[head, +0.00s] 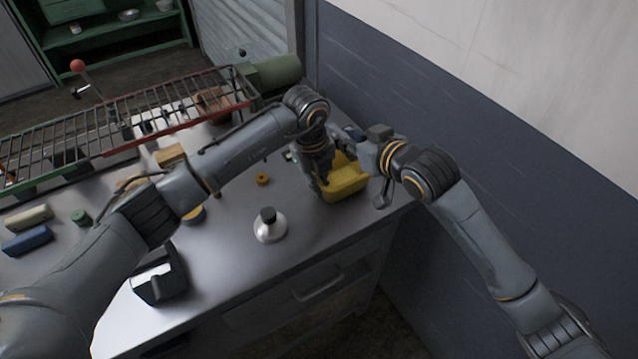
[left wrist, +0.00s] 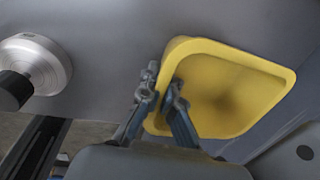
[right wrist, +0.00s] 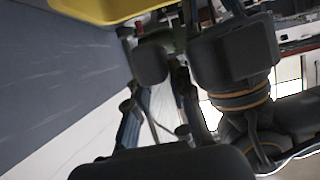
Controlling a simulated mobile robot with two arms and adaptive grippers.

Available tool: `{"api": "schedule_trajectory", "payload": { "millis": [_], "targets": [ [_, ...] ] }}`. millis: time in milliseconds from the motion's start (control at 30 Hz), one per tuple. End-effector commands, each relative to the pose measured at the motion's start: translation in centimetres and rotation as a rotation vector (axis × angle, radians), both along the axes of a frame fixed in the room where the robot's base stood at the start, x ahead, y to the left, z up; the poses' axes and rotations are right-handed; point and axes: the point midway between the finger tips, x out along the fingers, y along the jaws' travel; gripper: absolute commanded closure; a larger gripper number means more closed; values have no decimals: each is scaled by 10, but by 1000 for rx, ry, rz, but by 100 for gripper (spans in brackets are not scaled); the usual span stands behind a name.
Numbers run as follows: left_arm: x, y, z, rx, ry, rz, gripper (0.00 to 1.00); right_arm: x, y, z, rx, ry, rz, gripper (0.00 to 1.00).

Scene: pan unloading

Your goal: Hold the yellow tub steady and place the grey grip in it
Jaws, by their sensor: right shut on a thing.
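The yellow tub (head: 347,184) stands on the grey bench near its right end. My left gripper (head: 324,183) is at the tub's left wall. In the left wrist view, its fingers (left wrist: 163,85) are close together, one inside and one outside the tub (left wrist: 235,85), with the wall between them. My right gripper (head: 364,149) is above the tub's right side. In the right wrist view, it is shut on a dark grey block, the grey grip (right wrist: 150,65). The tub's edge (right wrist: 100,10) shows at the top there. The grip is hard to make out in the head view.
A silver round weight with a black knob (head: 269,226) stands left of the tub. A wire rack (head: 130,113) runs along the back. A wall (head: 420,100) rises close behind the right arm.

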Motion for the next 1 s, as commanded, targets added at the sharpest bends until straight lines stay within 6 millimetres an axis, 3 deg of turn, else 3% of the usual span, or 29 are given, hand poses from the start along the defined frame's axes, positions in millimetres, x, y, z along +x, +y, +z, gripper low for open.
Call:
{"api": "schedule_trajectory", "payload": {
  "millis": [767,800,933,1000],
  "targets": [
    [0,0,0,0,0,0,100,0,0,-55,-1,1,0,100],
    [0,0,0,0,0,0,100,0,0,-56,1,-1,0,76],
    [0,0,0,0,0,0,100,0,0,-55,0,-1,0,52],
    [0,0,0,0,0,0,100,0,0,-55,0,-1,0,52]
  ]
}}
